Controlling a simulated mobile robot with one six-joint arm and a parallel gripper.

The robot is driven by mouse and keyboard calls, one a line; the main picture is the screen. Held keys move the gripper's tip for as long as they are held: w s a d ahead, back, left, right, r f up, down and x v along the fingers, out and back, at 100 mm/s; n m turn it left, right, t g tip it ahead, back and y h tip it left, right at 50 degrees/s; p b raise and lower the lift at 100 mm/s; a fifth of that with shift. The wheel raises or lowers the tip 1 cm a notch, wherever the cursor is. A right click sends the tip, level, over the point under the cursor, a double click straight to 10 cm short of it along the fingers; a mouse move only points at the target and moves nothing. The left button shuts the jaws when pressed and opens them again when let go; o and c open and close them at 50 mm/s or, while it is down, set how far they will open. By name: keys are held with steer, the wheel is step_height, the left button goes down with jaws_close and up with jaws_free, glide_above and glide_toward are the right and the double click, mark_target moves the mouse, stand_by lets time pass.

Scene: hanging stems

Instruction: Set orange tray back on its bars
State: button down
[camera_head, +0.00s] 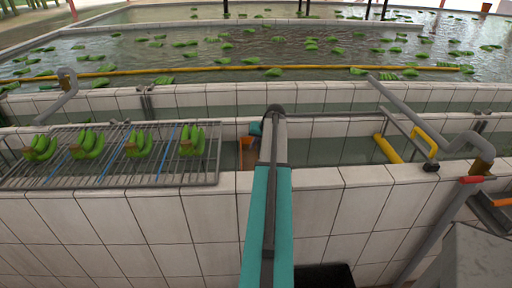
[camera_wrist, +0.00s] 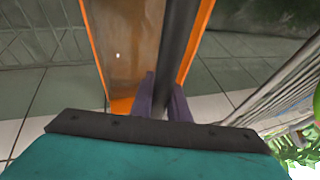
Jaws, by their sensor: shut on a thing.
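The orange tray (camera_head: 246,146) shows only as a small strip beside my arm in the head view, over the narrow water channel. In the wrist view the orange tray (camera_wrist: 122,45) stands large and steep, with orange edges and a brownish face. My gripper (camera_wrist: 163,95) has its fingers at the tray's near end and is shut on it. A dark rod runs up from between the fingers across the tray; I cannot tell what it belongs to. In the head view my arm hides most of my gripper (camera_head: 256,128). A metal rack of bars (camera_head: 110,183) lies left of the tray.
Several green banana bunches (camera_head: 138,143) sit on the rack. White tiled walls (camera_head: 340,178) border the channel. Grey pipes (camera_head: 405,108) and a yellow handle (camera_head: 425,135) stand to the right. Green bunches float in the pool (camera_head: 300,45) behind a yellow boom.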

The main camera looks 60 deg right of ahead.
steer(key=shift+f, duration=0.2)
stand_by(0.3)
steer(key=c, duration=1.6)
jaws_free()
steer(key=shift+r, duration=0.15)
steer(key=shift+b+v, duration=1.55)
steer(key=shift+v, duration=5.25)
steer(key=shift+s, duration=0.15)
